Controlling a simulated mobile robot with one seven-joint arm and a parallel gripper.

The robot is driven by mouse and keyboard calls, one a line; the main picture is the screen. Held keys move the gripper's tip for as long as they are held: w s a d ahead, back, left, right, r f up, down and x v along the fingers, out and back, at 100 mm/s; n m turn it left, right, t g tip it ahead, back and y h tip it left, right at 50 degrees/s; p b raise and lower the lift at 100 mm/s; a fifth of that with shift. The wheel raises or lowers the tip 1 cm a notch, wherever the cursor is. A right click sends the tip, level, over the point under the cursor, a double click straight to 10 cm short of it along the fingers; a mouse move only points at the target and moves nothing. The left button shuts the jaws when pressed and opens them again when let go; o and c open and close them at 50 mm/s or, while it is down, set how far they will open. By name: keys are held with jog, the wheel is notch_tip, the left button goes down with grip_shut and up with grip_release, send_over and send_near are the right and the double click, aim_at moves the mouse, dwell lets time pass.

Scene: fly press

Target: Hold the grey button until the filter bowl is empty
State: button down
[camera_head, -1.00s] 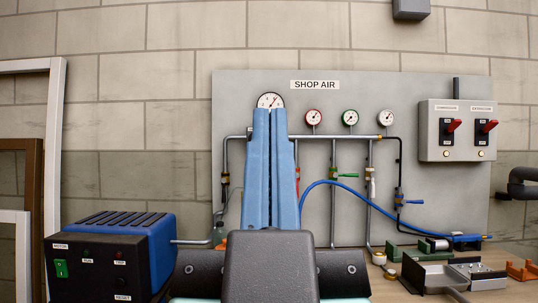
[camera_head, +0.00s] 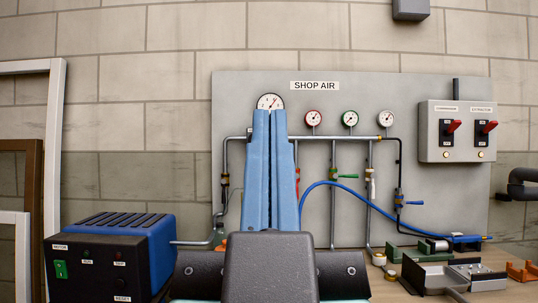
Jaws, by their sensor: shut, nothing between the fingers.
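My gripper (camera_head: 270,112) points up the panel in the middle of the view. Its two blue fingers are shut against each other with nothing between them.
A grey SHOP AIR panel (camera_head: 440,85) carries pipes, small gauges and a blue hose (camera_head: 345,188). A switch box (camera_head: 457,130) with two red levers is at right. A blue-and-black motor box (camera_head: 105,262) stands at left. A metal tray (camera_head: 433,277) lies on the bench at right.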

jog(key=shift+r, duration=0.1)
dwell(0.3)
notch_tip(320, 180, up, 20)
jog(key=p, duration=2)
